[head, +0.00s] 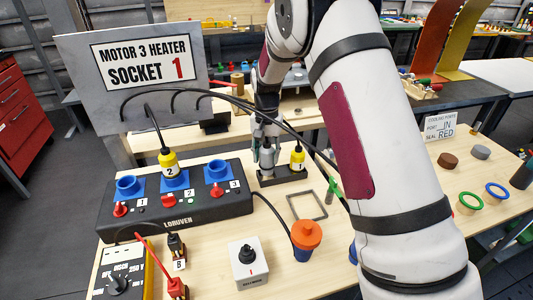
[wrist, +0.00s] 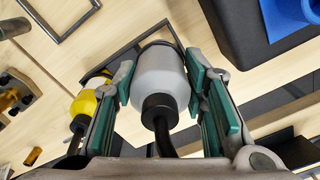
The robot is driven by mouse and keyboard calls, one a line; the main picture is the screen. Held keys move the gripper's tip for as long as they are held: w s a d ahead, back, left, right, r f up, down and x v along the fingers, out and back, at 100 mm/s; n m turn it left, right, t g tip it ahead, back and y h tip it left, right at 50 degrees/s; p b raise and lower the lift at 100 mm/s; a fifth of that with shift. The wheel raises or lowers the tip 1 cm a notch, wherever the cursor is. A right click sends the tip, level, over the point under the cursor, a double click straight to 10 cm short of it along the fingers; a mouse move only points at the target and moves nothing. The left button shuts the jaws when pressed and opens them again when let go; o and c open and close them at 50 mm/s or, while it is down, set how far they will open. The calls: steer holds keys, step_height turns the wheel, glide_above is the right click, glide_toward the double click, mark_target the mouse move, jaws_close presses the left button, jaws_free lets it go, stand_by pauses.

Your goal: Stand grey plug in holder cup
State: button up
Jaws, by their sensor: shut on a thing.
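The grey plug (wrist: 160,78), with a black neck and cable, is between the teal pads of my gripper (wrist: 160,70) in the wrist view. My gripper is shut on it. In the head view the grey plug (head: 266,158) is upright at the left part of the dark holder (head: 291,176). I cannot tell whether its lower end is inside a cup or just above it; the cup itself is hidden. The yellow plug marked 1 (head: 297,158) stands in the right part of the holder; it also shows in the wrist view (wrist: 84,103).
The black Loruven box (head: 190,217) with blue sockets is left of the holder; a yellow plug marked 2 (head: 168,163) stands in its middle socket. Black cables arch across.

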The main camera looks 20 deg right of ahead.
mark_target(266, 163)
steer(key=shift+f+b, duration=0.55)
steer(key=shift+f, duration=1.3)
steer(key=o, duration=1.3)
step_height(266, 163, up, 12)
steer(key=shift+r, duration=0.1)
